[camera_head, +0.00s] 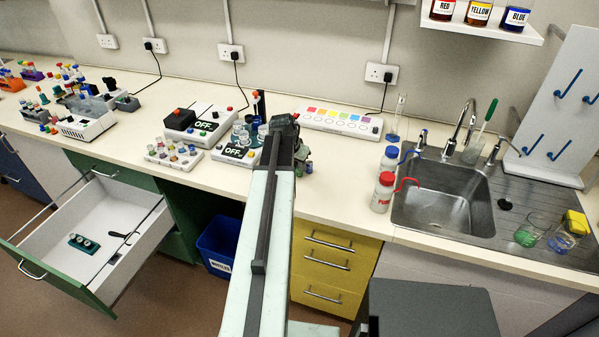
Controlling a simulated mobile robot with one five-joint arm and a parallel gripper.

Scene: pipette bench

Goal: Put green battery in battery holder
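My arm reaches forward over the bench, and my gripper (299,155) is at its far end, above the bench just right of an OFF device. The arm hides most of the fingers, so I cannot tell whether they are open or shut. A small dark object with green and purplish parts (308,167) shows at or just beyond the gripper; whether it is held is unclear. I cannot clearly identify the green battery. A small dark-green block with round pale tops (84,243) lies in the open drawer; it may be the battery holder, but it is too small to be sure.
A white tray of small coloured pieces (172,153) and two OFF devices (193,121) stand left of the arm. A strip with coloured squares (340,121) lies behind. Red-capped (382,194) and blue-capped bottles stand beside the sink (443,205). The green-fronted drawer (130,208) juts out at left.

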